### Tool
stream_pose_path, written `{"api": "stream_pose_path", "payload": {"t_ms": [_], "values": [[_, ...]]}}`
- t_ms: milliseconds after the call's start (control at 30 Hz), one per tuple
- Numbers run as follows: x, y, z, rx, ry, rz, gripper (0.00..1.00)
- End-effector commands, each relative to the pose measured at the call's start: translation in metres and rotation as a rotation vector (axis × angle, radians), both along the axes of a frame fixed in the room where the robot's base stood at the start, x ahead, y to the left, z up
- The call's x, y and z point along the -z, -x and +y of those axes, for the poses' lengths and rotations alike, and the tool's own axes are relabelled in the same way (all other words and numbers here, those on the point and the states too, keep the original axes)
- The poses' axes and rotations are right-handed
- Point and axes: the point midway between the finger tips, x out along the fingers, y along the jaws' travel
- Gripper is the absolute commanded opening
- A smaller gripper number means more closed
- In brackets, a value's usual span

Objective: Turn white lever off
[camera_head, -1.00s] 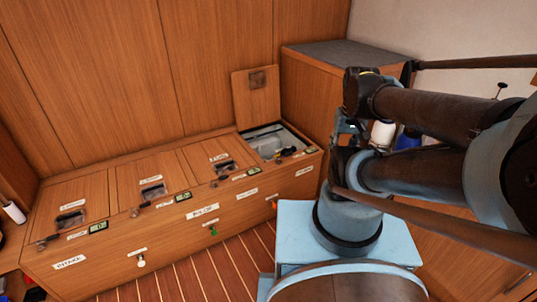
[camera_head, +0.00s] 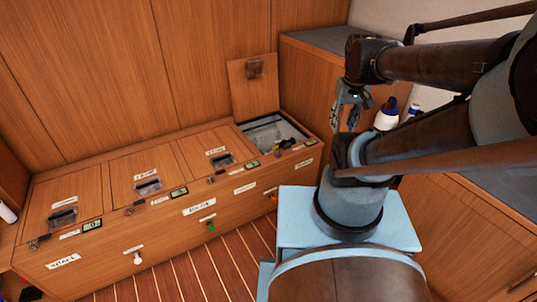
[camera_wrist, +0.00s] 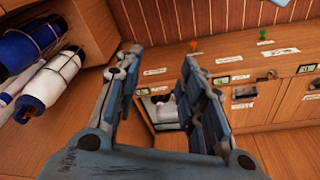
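The white lever (camera_head: 138,257) sits on the front face of the wooden bench, below a small label, left of the green lever (camera_head: 210,226). My gripper (camera_head: 345,115) is up at the right, well away from the white lever. In the wrist view its fingers (camera_wrist: 158,65) are apart with nothing between them.
The bench top has several lidded compartments; the far-right lid (camera_head: 252,87) stands open. A wooden cabinet (camera_head: 310,70) with a dark top is behind my arm. The striped floor (camera_head: 215,265) before the bench is clear.

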Motion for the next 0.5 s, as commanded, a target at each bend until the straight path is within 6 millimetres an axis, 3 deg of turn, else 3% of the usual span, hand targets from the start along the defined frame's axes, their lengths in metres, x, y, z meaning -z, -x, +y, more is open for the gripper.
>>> {"api": "stream_pose_path", "payload": {"t_ms": [200, 500], "values": [[-0.024, -0.05, 0.01, -0.107, 0.014, 0.015, 0.37], [-0.04, -0.122, 0.028, -0.252, 0.033, 0.035, 0.37]]}}
